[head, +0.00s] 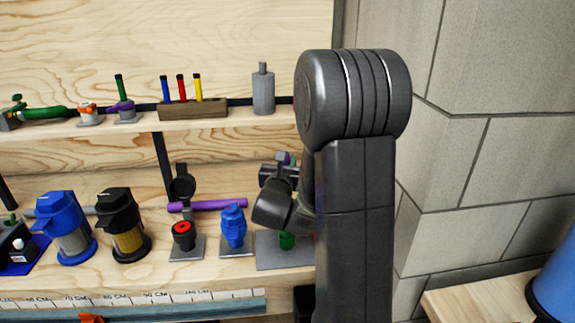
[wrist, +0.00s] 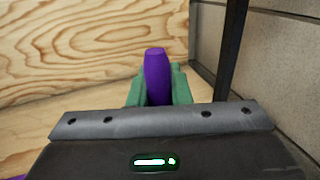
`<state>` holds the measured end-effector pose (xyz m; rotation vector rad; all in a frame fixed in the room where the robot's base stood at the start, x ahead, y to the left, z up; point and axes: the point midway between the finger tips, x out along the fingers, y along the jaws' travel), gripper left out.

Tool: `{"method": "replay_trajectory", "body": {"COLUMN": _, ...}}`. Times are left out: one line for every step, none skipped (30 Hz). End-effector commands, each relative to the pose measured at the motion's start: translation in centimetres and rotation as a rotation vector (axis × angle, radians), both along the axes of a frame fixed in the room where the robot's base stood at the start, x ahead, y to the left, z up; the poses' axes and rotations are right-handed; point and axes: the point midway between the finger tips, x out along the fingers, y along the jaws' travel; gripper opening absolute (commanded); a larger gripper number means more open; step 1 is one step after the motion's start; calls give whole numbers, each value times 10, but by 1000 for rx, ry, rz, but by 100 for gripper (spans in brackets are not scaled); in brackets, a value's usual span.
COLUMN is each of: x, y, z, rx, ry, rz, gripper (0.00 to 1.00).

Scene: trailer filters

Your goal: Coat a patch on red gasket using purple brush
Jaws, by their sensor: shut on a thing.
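A purple brush handle (wrist: 157,78) stands up between the green fingers of my gripper (wrist: 158,88) in the wrist view, and the jaws are shut on it. Its bristle end is not visible. In the head view my gripper (head: 289,160) is small and partly hidden by my arm, with a bit of purple at it. No plain red gasket is clear. A round black part with a red top (head: 183,228) sits on a grey plate on the lower shelf, left of my gripper and apart from it; I cannot tell if it is the gasket.
A blue fitting (head: 233,226) and a green part (head: 287,241) stand on plates beside it. A purple bar (head: 225,204) lies behind. Blue (head: 67,228) and black (head: 122,228) filter housings stand left. The upper shelf (head: 150,127) overhangs; a block wall (head: 470,140) is right.

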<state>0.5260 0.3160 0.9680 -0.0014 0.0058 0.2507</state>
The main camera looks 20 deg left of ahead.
Motion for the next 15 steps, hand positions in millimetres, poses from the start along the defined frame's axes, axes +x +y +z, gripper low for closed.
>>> {"method": "replay_trajectory", "body": {"x": 0, "y": 0, "z": 8, "rx": 1, "ry": -2, "rz": 0, "gripper": 0}}
{"method": "replay_trajectory", "body": {"x": 0, "y": 0, "z": 10, "rx": 2, "ry": -3, "rz": 0, "gripper": 0}}
{"method": "replay_trajectory", "body": {"x": 0, "y": 0, "z": 13, "rx": 1, "ry": -3, "rz": 0, "gripper": 0}}
{"method": "replay_trajectory", "body": {"x": 0, "y": 0, "z": 16, "rx": 1, "ry": -3, "rz": 0, "gripper": 0}}
{"method": "replay_trajectory", "body": {"x": 0, "y": 0, "z": 18, "rx": 1, "ry": -3, "rz": 0, "gripper": 0}}
{"method": "replay_trajectory", "body": {"x": 0, "y": 0, "z": 22, "rx": 1, "ry": -4, "rz": 0, "gripper": 0}}
{"method": "replay_trajectory", "body": {"x": 0, "y": 0, "z": 24, "rx": 1, "ry": -4, "rz": 0, "gripper": 0}}
{"method": "replay_trajectory", "body": {"x": 0, "y": 0, "z": 27, "rx": 1, "ry": -4, "rz": 0, "gripper": 0}}
{"method": "replay_trajectory", "body": {"x": 0, "y": 0, "z": 31, "rx": 2, "ry": -5, "rz": 0, "gripper": 0}}
{"method": "replay_trajectory", "body": {"x": 0, "y": 0, "z": 33, "rx": 2, "ry": -6, "rz": 0, "gripper": 0}}
{"method": "replay_trajectory", "body": {"x": 0, "y": 0, "z": 36, "rx": 3, "ry": -5, "rz": -1, "gripper": 0}}
{"method": "replay_trajectory", "body": {"x": 0, "y": 0, "z": 39, "rx": 3, "ry": -5, "rz": -1, "gripper": 0}}
{"method": "replay_trajectory", "body": {"x": 0, "y": 0, "z": 41, "rx": 3, "ry": -5, "rz": -1, "gripper": 0}}
{"method": "replay_trajectory", "body": {"x": 1, "y": 0, "z": 43, "rx": 3, "ry": -5, "rz": -1, "gripper": 0}}
{"method": "replay_trajectory", "body": {"x": 0, "y": 0, "z": 47, "rx": 3, "ry": -4, "rz": -1, "gripper": 0}}
